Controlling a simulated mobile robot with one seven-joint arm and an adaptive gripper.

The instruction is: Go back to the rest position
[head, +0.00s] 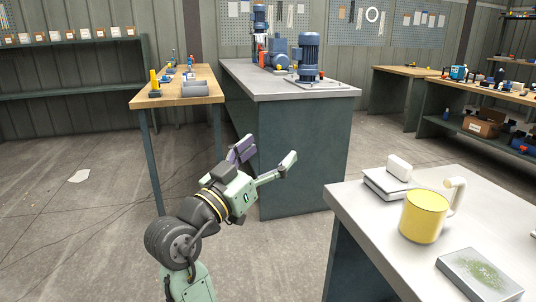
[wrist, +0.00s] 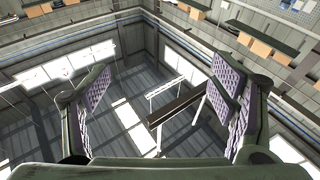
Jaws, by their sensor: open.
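My gripper (head: 268,158) is raised in the free space in front of the grey-topped bench in the head view. Its two fingers are spread wide apart with nothing between them. In the wrist view my gripper (wrist: 165,112) is also open and empty, with purple ribbed pads on both fingers. Behind the gap the wrist view shows only the room's walls, bright windows and beams, far away. My gripper touches nothing that I can see.
A grey-topped bench (head: 290,92) with blue motors (head: 308,58) stands behind my gripper. A wooden table (head: 205,88) is at its left. A near table (head: 360,210) at right holds a yellow mug (head: 424,216) and a flat grey box (head: 480,274). The floor at left is mostly clear.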

